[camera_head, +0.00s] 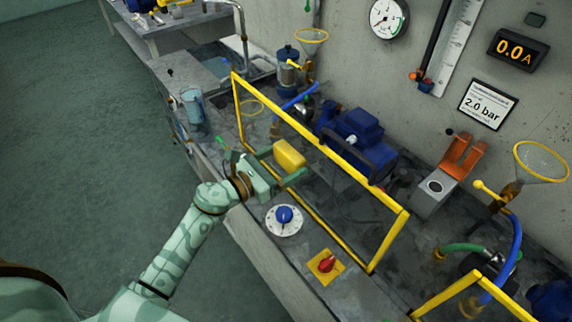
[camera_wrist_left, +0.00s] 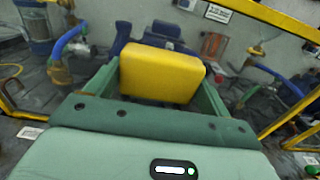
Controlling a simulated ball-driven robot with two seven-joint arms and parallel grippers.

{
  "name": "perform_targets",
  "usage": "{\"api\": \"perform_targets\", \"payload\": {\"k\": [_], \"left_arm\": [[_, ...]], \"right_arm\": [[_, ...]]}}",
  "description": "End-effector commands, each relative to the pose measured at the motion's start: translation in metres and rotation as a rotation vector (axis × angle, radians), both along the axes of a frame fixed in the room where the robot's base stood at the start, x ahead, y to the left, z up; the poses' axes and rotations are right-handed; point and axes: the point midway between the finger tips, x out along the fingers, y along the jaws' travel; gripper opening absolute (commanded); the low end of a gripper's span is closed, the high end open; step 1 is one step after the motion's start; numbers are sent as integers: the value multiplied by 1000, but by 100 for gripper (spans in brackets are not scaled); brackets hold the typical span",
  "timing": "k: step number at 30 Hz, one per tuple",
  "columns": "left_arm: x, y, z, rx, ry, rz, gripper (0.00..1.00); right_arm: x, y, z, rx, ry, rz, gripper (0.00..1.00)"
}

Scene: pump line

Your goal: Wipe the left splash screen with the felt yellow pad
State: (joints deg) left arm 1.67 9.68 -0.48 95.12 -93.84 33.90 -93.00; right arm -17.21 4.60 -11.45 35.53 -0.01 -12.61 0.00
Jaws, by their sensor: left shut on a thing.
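My left gripper (camera_head: 282,166) is shut on the felt yellow pad (camera_head: 289,154). In the left wrist view the pad (camera_wrist_left: 160,73) sits between the two green fingers. The left splash screen is a clear pane in a yellow frame (camera_head: 388,241), standing upright along the bench. The pad is at the pane's near side, towards its left half. I cannot tell whether it touches the pane. In the left wrist view parts of the yellow frame (camera_wrist_left: 272,14) show at both sides. My right gripper is not in view.
A blue pump motor (camera_head: 360,138) stands behind the screen. In front of it are a blue knob on a white dial (camera_head: 284,216) and a red knob on a yellow plate (camera_head: 326,263). A cup (camera_head: 193,106) stands at the left bench edge. Another yellow-framed screen (camera_head: 446,294) begins at lower right.

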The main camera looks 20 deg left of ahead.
Motion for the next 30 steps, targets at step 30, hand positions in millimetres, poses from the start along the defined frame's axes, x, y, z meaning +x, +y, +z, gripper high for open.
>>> {"api": "perform_targets", "payload": {"k": [30], "left_arm": [[32,52,1,0,-2,1,63]], "right_arm": [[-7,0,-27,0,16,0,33]]}}
